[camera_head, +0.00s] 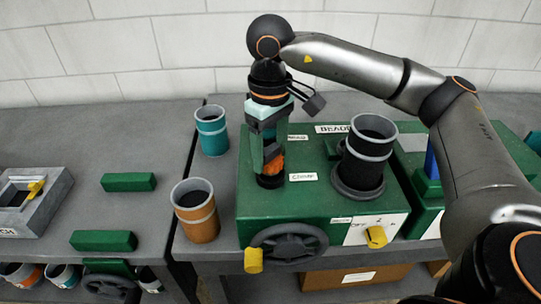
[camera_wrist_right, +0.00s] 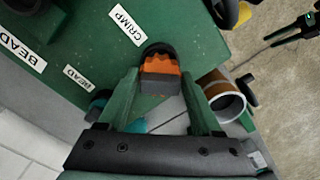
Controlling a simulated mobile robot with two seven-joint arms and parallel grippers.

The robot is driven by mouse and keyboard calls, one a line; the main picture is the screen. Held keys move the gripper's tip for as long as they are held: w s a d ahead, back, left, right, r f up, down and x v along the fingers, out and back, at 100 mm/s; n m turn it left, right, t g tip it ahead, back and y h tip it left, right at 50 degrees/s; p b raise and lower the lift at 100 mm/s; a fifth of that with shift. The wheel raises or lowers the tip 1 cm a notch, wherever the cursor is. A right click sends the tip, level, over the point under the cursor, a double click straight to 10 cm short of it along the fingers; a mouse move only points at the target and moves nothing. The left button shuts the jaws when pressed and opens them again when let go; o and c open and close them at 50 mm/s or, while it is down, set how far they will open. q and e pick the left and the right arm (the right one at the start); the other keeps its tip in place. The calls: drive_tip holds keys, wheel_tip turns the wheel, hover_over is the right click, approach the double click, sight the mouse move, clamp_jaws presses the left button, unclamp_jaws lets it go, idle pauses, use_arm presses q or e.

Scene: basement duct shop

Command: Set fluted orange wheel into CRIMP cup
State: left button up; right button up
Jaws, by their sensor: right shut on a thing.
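The fluted orange wheel (camera_head: 274,164) is between the fingers of my right gripper (camera_head: 268,150), which is shut on it. In the right wrist view the orange wheel (camera_wrist_right: 160,66) shows between the green fingers of the right gripper (camera_wrist_right: 159,82), with a dark grey block-like part on its near side. The black CRIMP cup (camera_head: 270,182) is directly below the wheel, beside the CRIMP label (camera_head: 303,177). The cup's dark rim (camera_wrist_right: 156,47) shows just behind the wheel in the wrist view. Whether the wheel is inside the cup or just above it I cannot tell.
The green machine (camera_head: 285,215) carries a tall grey-rimmed black cylinder (camera_head: 368,150), a handwheel (camera_head: 289,244) and a yellow knob (camera_head: 376,236). A teal can (camera_head: 212,131) and an orange can (camera_head: 196,210) stand to its left. Green blocks (camera_head: 128,182) lie on the left bench.

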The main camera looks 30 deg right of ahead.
sight(271, 149)
drive_tip(key=shift+f, duration=0.9)
drive_tip(key=shift+f, duration=0.35)
drive_tip(key=o, duration=1.5)
drive_tip(key=shift+r, duration=0.15)
drive_tip(key=shift+c, duration=0.2)
wheel_tip(271, 149, up, 12)
drive_tip(key=shift+r+p, duration=0.2)
drive_tip(key=shift+p, duration=0.15)
drive_tip(key=shift+s, duration=0.1)
